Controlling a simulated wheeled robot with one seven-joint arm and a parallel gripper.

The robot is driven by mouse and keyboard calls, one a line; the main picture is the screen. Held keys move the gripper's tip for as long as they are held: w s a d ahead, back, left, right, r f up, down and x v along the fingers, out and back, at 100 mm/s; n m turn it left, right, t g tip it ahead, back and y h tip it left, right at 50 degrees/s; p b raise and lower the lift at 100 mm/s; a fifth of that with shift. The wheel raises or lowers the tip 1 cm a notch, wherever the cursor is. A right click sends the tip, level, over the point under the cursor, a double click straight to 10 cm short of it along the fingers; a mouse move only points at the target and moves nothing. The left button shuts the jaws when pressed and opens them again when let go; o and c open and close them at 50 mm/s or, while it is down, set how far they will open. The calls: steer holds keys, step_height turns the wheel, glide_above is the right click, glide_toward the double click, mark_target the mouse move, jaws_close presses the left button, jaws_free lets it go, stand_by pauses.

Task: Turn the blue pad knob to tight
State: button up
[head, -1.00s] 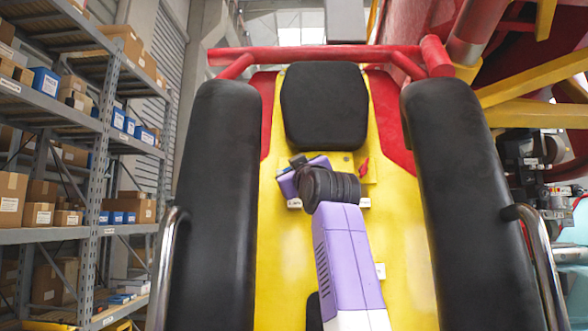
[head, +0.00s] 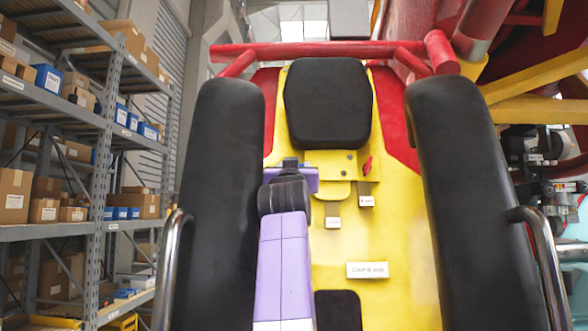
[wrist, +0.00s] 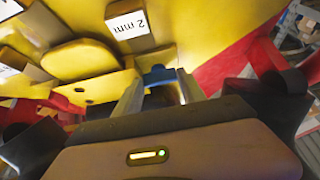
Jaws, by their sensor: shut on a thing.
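The blue pad knob (wrist: 158,75) shows in the wrist view between the two pale fingers of my gripper (wrist: 161,92). My gripper is shut on it, and the fingers and the dark gripper body hide part of the knob. In the head view my purple arm and dark wrist cover the left side of the yellow seat back below the black headrest (head: 327,103). The blue knob and my fingertips are hidden there. I cannot read the knob's setting.
A red knob (head: 367,166) sits below the headrest's right side. Black padded restraints (head: 215,190) flank the seat, with another on the right (head: 470,190). A "2 mm" label block (wrist: 128,24) is close to my gripper. A white label plate (head: 367,269) lies lower on the yellow back.

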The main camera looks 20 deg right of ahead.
steer(key=shift+f, duration=0.1)
steer(key=o, duration=1.1)
steer(key=shift+d, duration=0.1)
